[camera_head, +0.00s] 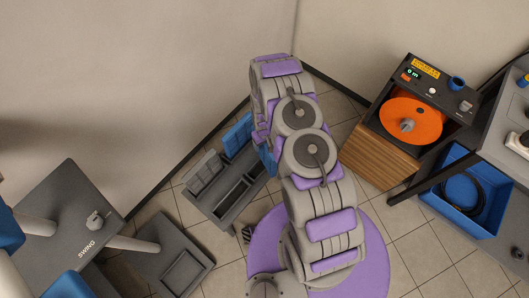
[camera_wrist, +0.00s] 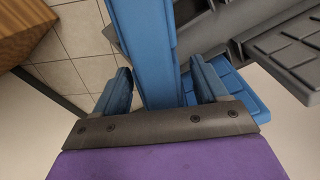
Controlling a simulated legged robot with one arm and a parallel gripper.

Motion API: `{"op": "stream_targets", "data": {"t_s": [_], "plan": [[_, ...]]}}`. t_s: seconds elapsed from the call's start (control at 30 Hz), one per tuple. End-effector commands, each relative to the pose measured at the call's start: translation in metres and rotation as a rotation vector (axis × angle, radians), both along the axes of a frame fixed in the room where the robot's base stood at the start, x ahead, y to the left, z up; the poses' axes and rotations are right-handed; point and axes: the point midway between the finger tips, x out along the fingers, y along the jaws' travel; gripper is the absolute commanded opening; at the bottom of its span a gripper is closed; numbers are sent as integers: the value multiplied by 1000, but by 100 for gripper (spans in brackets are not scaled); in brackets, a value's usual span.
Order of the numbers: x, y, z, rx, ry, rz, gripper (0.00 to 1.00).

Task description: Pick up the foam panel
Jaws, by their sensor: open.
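I cannot surely pick out the foam panel. My gripper (camera_wrist: 160,68) shows in the wrist view with its two blue fingers apart. A long blue bar-like piece (camera_wrist: 146,35) runs between and beyond them; I cannot tell whether they touch it. In the head view a grey open case (camera_head: 231,204) with compartments stands on the floor left of my arm. A blue upright piece (camera_head: 238,134) is at its far side, and a ridged grey panel (camera_head: 205,172) at its left. In the wrist view grey ridged parts (camera_wrist: 290,48) lie right of the fingers. My arm hides my gripper in the head view.
A wooden-sided box with an orange reel (camera_head: 411,121) stands at the right. A blue tray with a black cable (camera_head: 463,196) sits on a shelf beside it. A grey stand marked SWING (camera_head: 68,222) is at the left. Walls meet behind the case.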

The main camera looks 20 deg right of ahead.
Motion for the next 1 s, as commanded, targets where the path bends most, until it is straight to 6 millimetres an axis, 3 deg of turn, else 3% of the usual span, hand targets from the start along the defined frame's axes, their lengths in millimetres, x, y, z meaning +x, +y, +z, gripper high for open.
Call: {"op": "stream_targets", "data": {"t_s": [0.27,1.0], "plan": [[0,0,-3,0,0,1,70],[-1,0,-3,0,1,1,0]]}}
